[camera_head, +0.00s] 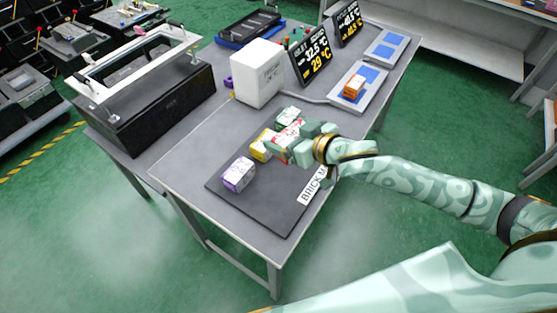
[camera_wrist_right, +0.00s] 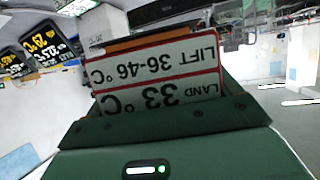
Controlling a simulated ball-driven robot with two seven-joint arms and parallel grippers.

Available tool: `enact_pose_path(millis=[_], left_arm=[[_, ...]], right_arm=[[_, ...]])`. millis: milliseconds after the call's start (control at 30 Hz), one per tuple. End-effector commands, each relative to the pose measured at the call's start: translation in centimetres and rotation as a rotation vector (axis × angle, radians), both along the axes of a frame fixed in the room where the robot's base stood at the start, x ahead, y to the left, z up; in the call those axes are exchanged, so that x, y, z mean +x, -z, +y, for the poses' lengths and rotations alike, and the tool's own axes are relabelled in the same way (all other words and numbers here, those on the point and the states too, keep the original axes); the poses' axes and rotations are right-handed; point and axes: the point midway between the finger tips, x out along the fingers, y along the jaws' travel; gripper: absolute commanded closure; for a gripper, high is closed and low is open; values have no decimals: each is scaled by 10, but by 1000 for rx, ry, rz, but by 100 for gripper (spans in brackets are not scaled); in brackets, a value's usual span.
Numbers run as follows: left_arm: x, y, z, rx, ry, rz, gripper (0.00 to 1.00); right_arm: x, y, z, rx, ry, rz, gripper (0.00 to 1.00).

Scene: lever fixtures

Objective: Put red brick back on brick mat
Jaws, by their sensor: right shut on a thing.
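The red brick (camera_head: 288,131), with a red-bordered white label, is held in my right gripper (camera_head: 284,143) over the far part of the dark brick mat (camera_head: 270,210). The label faces the right wrist view, where the brick (camera_wrist_right: 160,75) fills the middle between the jaws. I cannot tell whether the brick touches the mat. A yellow brick (camera_head: 260,147) is close beside it on the left, a green brick (camera_head: 289,115) just behind, and a purple brick (camera_head: 238,174) stands nearer the mat's left edge. My left gripper is not in view.
A white block (camera_head: 258,75) stands behind the mat. Two temperature displays (camera_head: 311,62) and blue-topped plates stand farther back, one plate bearing an orange brick (camera_head: 354,86). A black box with a metal frame (camera_head: 150,105) is at left. The mat's front part is clear.

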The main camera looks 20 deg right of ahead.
Motion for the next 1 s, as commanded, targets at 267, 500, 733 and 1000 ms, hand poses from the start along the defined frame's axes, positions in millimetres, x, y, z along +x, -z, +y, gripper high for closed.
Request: enact_pose_path(millis=[267, 500, 733, 1000], left_arm=[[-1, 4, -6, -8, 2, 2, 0], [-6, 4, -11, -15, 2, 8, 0], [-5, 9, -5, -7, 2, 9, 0], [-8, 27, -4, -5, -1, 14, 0]], right_arm=[[-9, 68, -73, -5, -185, 2, 43], [-16, 86, -75, 9, -225, -1, 43], [-21, 116, -8, 12, -224, -1, 43], [-23, 164, 33, 10, -221, 0, 43]])
